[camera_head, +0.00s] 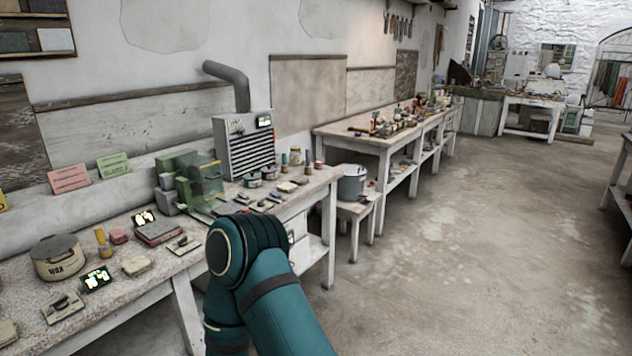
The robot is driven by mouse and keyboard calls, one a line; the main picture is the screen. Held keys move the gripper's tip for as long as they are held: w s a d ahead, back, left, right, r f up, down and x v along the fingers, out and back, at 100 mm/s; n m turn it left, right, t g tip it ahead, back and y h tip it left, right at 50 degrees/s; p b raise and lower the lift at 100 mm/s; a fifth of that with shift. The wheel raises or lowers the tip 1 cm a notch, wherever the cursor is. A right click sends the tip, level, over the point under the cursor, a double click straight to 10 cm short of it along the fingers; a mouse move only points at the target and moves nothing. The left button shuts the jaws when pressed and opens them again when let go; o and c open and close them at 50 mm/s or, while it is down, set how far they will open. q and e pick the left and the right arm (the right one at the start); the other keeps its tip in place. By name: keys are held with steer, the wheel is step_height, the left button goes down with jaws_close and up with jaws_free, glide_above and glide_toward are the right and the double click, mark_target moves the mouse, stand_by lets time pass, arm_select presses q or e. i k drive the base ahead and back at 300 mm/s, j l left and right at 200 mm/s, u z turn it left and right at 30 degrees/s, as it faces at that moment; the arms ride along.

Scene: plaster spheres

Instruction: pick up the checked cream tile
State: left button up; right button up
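I cannot pick out a checked cream tile for certain. Small flat pale pieces lie on the near workbench (125,309). One pale piece (61,308) with a dark thing on it is near the front left, and a similar pale piece (184,245) is farther right; no check pattern can be made out on either. A teal link of my own arm rises at the bottom middle and covers part of the bench's front edge. Neither of my grippers shows.
A round tin marked WAX (58,258), dark cards with pale marks (96,279) and a green machine (190,182) stand on the near bench. A grey vented unit (245,145) is behind. A pot (351,184) sits on a stool. The floor (470,260) at right is clear.

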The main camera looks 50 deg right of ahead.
mark_target(286, 187)
steer(key=l+z, duration=0.15)
steer(key=l, duration=0.3)
steer(key=i+l+z, duration=0.1)
steer(key=l, duration=0.3)
steer(key=i+l+z, duration=0.15)
steer(key=l, duration=0.25)
steer(key=l+z, duration=0.1)
steer(key=l, duration=0.35)
steer(key=i+l+z, duration=0.15)
steer(key=l, duration=0.2)
steer(key=i+l+z, duration=0.1)
steer(key=l, duration=0.3)
steer(key=i+l+z, duration=0.15)
steer(key=i+l+u, duration=0.15)
steer(key=l+u, duration=0.25)
steer(key=i+l+u, duration=0.15)
steer(key=u, duration=0.2)
steer(key=l+u, duration=0.4)
steer(key=i+l+u, duration=0.15)
steer(key=l, duration=0.4)
steer(key=l+u, duration=0.2)
steer(key=l, duration=0.3)
steer(key=l+u, duration=0.15)
steer(key=l, duration=1.85)
